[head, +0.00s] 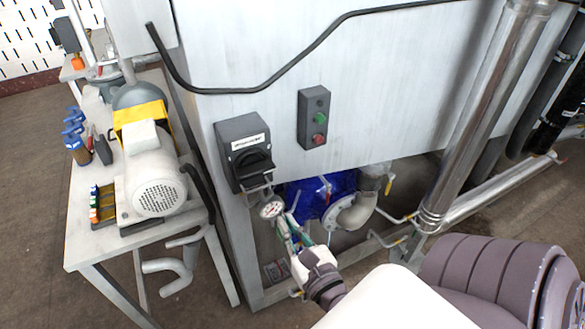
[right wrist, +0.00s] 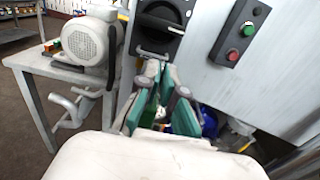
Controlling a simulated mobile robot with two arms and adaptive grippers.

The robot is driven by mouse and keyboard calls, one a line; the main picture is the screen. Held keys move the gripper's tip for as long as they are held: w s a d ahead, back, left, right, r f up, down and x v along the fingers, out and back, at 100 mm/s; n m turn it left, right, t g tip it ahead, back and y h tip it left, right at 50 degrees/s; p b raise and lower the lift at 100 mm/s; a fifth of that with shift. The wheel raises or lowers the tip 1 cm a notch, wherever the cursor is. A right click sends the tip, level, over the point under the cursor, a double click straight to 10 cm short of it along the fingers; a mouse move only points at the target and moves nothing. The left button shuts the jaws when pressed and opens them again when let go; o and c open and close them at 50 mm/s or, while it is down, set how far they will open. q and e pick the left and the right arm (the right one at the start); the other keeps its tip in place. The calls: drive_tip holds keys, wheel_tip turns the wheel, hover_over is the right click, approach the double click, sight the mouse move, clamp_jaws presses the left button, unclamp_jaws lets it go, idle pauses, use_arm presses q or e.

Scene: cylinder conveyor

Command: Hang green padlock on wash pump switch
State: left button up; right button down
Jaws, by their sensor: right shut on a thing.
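The wash pump switch (head: 244,152) is a dark grey box with a black rotary knob and a white label too small to read. It stands on the cabinet front, and its knob also shows at the top of the right wrist view (right wrist: 160,20). My right gripper (head: 289,226) is below and slightly right of the switch. In the right wrist view its fingers (right wrist: 160,75) point up toward the switch and are shut on the green padlock (right wrist: 165,82), mostly hidden between them. A metal loop (right wrist: 153,53) shows just below the switch; I cannot tell whether it belongs to the padlock. My left gripper is out of view.
A button box (head: 313,118) with green and red buttons is right of the switch. A pressure gauge (head: 272,207) and blue pump (head: 318,196) sit in the opening behind my right gripper. A side table (head: 80,240) with a motor (head: 157,185) stands left. A vertical pipe (head: 470,110) is right.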

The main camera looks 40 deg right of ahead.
sight(282, 214)
drive_tip(key=shift+w+d+r+p, duration=0.15)
drive_tip(key=shift+w+p, duration=0.1)
drive_tip(key=shift+w, duration=0.2)
drive_tip(key=shift+w+d+r+p, duration=0.1)
drive_tip(key=shift+w+d+p, duration=0.1)
drive_tip(key=shift+w, duration=0.25)
drive_tip(key=p+x, duration=0.1)
drive_tip(key=x, duration=0.2)
drive_tip(key=shift+w, duration=0.2)
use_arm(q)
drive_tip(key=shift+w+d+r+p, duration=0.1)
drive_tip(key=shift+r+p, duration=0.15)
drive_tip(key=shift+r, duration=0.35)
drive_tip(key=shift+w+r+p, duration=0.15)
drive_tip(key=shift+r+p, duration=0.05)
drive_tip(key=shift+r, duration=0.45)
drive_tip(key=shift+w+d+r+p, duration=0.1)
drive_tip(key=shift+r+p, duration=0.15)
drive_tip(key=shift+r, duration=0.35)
use_arm(e)
drive_tip(key=shift+x, duration=1.7)
drive_tip(key=shift+a+f, duration=0.1)
drive_tip(key=shift+f, duration=0.05)
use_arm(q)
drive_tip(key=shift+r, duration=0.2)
use_arm(e)
drive_tip(key=shift+w, duration=0.15)
